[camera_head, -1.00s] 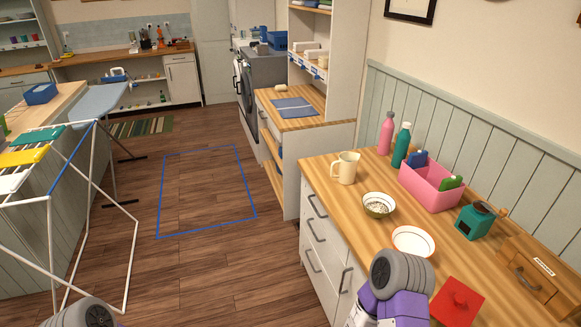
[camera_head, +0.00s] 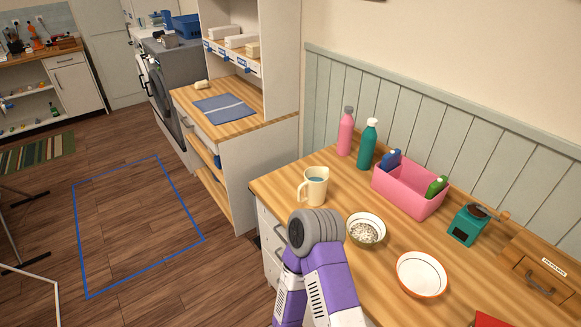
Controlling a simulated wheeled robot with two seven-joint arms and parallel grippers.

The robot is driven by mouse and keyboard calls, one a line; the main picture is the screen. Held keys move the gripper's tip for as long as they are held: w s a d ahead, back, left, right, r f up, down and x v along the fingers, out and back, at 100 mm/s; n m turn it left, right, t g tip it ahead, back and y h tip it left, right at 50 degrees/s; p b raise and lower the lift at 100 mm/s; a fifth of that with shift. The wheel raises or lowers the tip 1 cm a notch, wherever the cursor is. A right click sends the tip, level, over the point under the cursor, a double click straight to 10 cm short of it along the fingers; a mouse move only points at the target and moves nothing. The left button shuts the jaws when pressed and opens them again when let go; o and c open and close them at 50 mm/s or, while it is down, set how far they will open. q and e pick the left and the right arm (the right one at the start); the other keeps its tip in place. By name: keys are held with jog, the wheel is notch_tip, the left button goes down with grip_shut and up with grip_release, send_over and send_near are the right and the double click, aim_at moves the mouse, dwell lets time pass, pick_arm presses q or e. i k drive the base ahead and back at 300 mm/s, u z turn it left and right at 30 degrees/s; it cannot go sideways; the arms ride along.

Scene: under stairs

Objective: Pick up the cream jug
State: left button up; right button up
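The cream jug (camera_head: 315,188) stands upright on the wooden counter (camera_head: 385,255), near its left corner. Its handle points left, and its inside looks bluish. The purple and grey links of one of my arms rise from the bottom, with a grey joint in front of the counter edge, below the jug in the picture. No fingers show on this arm. Neither gripper is in view, and nothing is seen touching the jug.
A patterned bowl (camera_head: 366,231) and a white bowl (camera_head: 421,273) stand right of the jug. Behind are a pink bottle (camera_head: 345,135), a teal bottle (camera_head: 366,148) and a pink bin (camera_head: 408,194). A teal grinder (camera_head: 467,226) and wooden box (camera_head: 535,272) stand right. Floor at left is open.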

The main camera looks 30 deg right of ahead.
aim_at(315, 184)
jog(key=i, duration=3.4)
jog(key=z, duration=4.15)
